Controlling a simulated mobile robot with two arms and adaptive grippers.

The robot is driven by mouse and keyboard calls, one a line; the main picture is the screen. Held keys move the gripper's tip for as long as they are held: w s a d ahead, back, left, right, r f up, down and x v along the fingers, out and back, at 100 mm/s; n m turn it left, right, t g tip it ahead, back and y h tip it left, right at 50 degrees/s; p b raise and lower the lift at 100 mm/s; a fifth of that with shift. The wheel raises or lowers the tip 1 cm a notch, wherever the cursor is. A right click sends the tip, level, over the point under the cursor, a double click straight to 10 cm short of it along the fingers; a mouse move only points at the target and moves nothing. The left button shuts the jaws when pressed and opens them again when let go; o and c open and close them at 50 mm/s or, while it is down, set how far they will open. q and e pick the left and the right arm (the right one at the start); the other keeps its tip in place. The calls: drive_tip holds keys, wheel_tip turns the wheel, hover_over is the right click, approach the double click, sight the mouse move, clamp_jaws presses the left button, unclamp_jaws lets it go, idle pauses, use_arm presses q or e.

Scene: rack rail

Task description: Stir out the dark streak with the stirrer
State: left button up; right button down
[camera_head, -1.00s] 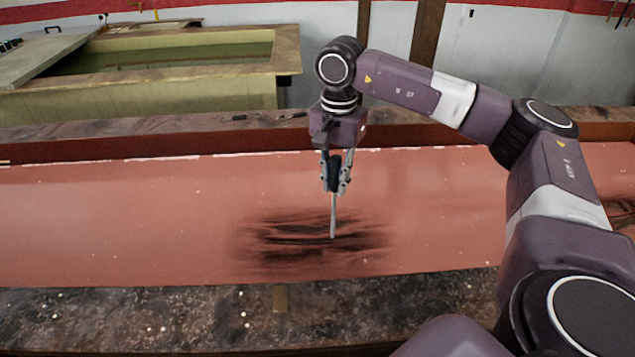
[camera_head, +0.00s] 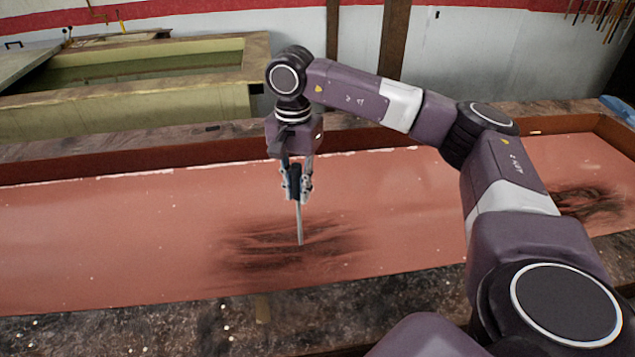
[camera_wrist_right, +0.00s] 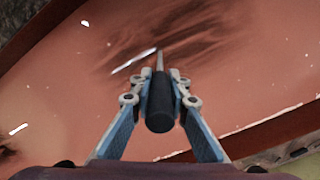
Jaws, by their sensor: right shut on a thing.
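My right gripper (camera_head: 297,188) is shut on the dark handle of the stirrer (camera_head: 300,225) and holds it upright, with the thin grey rod pointing down. The rod's tip meets the red surface inside the dark streak (camera_head: 262,250). The streak is a smeared patch with blurred edges near the front of a long red trough (camera_head: 110,225). In the right wrist view the stirrer's black handle (camera_wrist_right: 160,103) sits between the two fingers, and the streak (camera_wrist_right: 185,40) lies beyond its tip. My left gripper is not in view.
A second dark patch (camera_head: 590,202) lies in the trough at the right, beyond my right arm. The trough has a raised brown back wall (camera_head: 150,160) and a stained front ledge (camera_head: 130,325). A yellowish tank (camera_head: 180,105) stands behind at left.

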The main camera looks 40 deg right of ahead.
drive_tip(key=w+a+p, duration=0.1)
drive_tip(key=w+a, duration=0.5)
drive_tip(key=a, duration=0.4)
drive_tip(key=s+d+b, duration=0.1)
drive_tip(key=s+d, duration=0.4)
drive_tip(key=d, duration=0.3)
drive_tip(key=shift+d, duration=0.1)
drive_tip(key=s+d+b, duration=0.2)
drive_tip(key=s+d, duration=0.3)
drive_tip(key=d, duration=0.4)
drive_tip(key=w+a+p, duration=0.2)
drive_tip(key=w+a, duration=0.3)
drive_tip(key=a, duration=0.4)
drive_tip(key=w+a+p, duration=0.1)
drive_tip(key=w+a, duration=0.4)
drive_tip(key=a, duration=0.4)
drive_tip(key=s+d+b, duration=0.1)
drive_tip(key=s+d, duration=0.4)
drive_tip(key=d, duration=0.4)
